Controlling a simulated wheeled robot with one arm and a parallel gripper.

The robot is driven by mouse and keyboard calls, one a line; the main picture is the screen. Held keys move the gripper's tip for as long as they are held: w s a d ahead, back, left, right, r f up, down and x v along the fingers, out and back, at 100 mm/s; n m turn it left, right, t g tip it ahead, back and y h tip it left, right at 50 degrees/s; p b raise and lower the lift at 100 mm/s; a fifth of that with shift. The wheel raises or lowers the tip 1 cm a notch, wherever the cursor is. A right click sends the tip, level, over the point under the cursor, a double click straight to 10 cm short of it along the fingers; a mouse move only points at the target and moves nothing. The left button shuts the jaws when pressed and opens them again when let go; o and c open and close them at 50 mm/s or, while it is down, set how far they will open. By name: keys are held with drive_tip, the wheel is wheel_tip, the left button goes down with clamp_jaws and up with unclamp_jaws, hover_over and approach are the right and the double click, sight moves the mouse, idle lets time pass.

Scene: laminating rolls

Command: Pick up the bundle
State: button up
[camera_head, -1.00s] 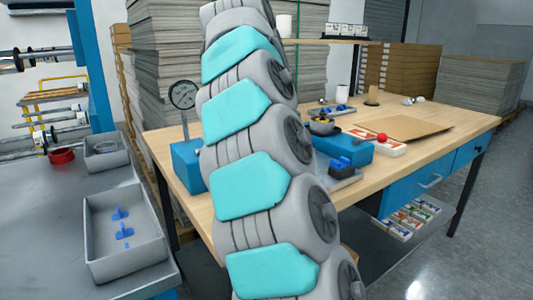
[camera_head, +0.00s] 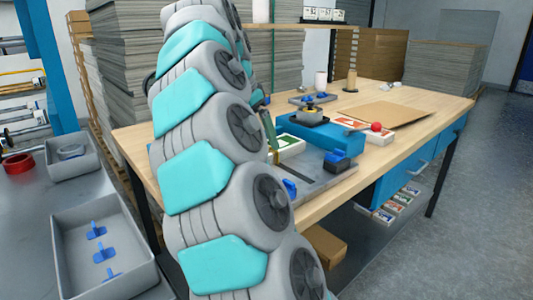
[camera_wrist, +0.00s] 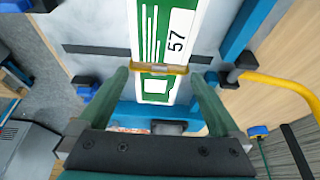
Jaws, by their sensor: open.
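The bundle (camera_wrist: 166,35) is a white and green printed stack with the number 57 and a yellowish band across it. In the wrist view it lies at top centre on a grey plate (camera_wrist: 105,30). My gripper (camera_wrist: 160,76) is open, with its two green fingers apart on either side of the bundle's near, banded end. I cannot tell whether they touch it. In the head view, the bundle's green and white face (camera_head: 289,143) shows just right of my arm, and my arm hides most of the gripper.
A blue box fixture (camera_head: 325,136) stands beside the bundle on the wooden table (camera_head: 440,97). Blue-capped clamps (camera_head: 338,160) sit at the plate's edge. A yellow curved handle (camera_wrist: 285,88) is right of the gripper in the wrist view. Grey bins (camera_head: 75,235) are at left.

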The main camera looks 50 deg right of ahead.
drive_tip(key=shift+x, duration=2.15)
drive_tip(key=shift+s, duration=0.1)
drive_tip(key=c, duration=1.4)
